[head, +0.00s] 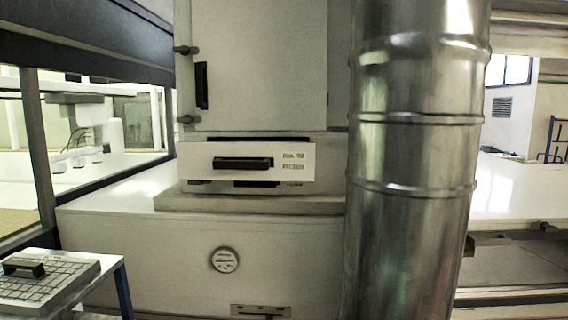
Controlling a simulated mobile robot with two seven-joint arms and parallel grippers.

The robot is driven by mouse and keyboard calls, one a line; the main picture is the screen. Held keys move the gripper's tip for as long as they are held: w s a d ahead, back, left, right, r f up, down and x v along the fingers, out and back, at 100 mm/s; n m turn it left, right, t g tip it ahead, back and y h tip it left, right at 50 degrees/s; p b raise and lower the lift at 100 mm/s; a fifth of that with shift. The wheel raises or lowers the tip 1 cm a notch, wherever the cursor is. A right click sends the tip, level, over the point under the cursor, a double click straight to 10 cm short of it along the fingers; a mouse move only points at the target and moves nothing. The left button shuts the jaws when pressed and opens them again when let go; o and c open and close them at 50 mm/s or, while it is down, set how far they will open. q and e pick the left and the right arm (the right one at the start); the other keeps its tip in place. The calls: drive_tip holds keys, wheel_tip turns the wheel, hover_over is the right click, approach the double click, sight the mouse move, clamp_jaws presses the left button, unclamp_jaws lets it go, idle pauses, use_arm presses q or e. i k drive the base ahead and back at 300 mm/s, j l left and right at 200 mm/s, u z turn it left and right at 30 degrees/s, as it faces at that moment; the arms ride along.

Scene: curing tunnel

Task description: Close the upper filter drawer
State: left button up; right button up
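The upper filter drawer (205,159) is a pale front panel with a black bar handle (243,163) and small printed labels at its right. It is in the middle of the head view, below a tall cabinet door. Its front seems to stand out from the housing, with a dark slot above it; how far out is hard to tell. Below it, a second panel (215,187) shows only as a narrow strip with a dark bar, mostly hidden behind the upper front. Neither of my grippers is in view.
A large shiny metal duct (415,160) rises just right of the drawer. The cabinet door (265,65) above has a black handle. A round vent (224,260) sits in the lower casing.

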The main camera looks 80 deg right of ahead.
sight(219, 160)
drive_tip(key=z, duration=1.75)
